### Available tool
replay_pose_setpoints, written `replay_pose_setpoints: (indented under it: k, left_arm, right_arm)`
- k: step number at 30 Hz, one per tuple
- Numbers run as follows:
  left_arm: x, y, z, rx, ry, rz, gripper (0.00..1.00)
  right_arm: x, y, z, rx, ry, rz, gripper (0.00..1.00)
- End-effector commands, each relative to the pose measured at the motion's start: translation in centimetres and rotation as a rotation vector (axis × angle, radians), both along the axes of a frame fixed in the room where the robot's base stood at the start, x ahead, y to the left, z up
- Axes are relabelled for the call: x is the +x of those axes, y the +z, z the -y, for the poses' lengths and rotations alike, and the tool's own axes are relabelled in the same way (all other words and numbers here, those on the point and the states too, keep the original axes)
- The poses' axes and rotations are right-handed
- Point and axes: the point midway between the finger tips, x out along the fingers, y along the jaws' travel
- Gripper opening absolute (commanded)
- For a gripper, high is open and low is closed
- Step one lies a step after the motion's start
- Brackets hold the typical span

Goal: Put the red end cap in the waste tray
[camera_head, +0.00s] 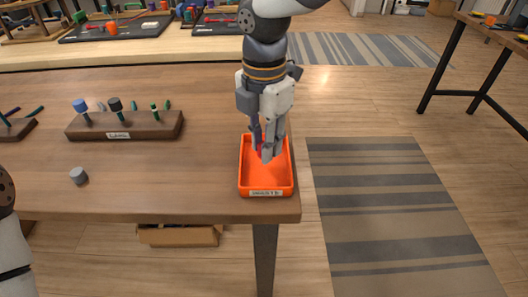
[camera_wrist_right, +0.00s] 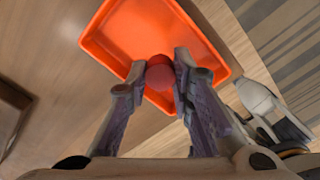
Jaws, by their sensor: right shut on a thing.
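The orange waste tray (camera_head: 266,183) stands at the right front corner of the wooden table, with a label on its front. My right gripper (camera_head: 265,150) points down over the tray. It is shut on the red end cap (camera_wrist_right: 160,73), which shows between the fingertips in the right wrist view.
A wooden block (camera_head: 125,126) with blue, black and green pegs stands left of the tray. A small grey cylinder (camera_head: 78,175) lies on the table at the left. The table between cylinder and tray is clear. Another bench with several items stands behind.

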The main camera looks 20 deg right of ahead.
Motion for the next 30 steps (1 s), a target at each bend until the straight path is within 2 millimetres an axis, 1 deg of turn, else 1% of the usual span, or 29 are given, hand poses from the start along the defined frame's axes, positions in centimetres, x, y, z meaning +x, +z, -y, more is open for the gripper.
replay_pose_setpoints:
  k: [1,4,6,12,17,18,19,20,27,30]
  left_arm:
    - [-0.2,-0.2,0.0,0.000,0.000,-0.008,0.40]
    - [-0.4,-0.4,0.0,0.000,0.000,-0.012,0.40]
    - [-0.4,-0.4,0.0,0.000,0.000,-0.014,0.40]
    - [-0.3,-0.3,0.0,0.000,0.000,-0.012,0.40]
    - [-0.4,-0.4,0.0,0.000,0.000,-0.012,0.40]
    - [-0.3,-0.3,0.0,0.000,0.000,-0.012,0.40]
    - [-0.4,-0.3,0.0,0.000,0.000,-0.012,0.40]
    - [-0.4,-0.4,0.0,0.000,0.000,-0.012,0.40]
    - [-0.4,-0.4,0.0,0.000,0.000,-0.012,0.40]
    - [-0.3,-0.3,0.0,0.000,0.000,-0.012,0.40]
  right_arm:
    - [0.4,-0.8,0.3,-0.001,-0.002,-0.005,0.00]
    - [0.3,-2.8,0.3,-0.002,0.001,-0.006,0.00]
    - [0.3,-3.6,0.3,-0.001,0.000,-0.003,0.00]
    - [0.4,-3.5,0.2,-0.001,0.000,0.003,0.00]
    - [0.4,-3.9,0.2,0.000,0.000,0.001,0.00]
    - [0.4,-3.9,0.3,-0.001,-0.001,0.003,0.30]
    - [0.4,-3.9,0.2,-0.001,0.000,0.003,0.37]
    - [0.4,-3.9,0.2,-0.001,-0.001,0.003,0.41]
    - [0.4,-3.9,0.2,0.000,-0.001,0.002,0.41]
    - [0.4,-3.3,0.2,0.000,-0.001,0.004,0.41]
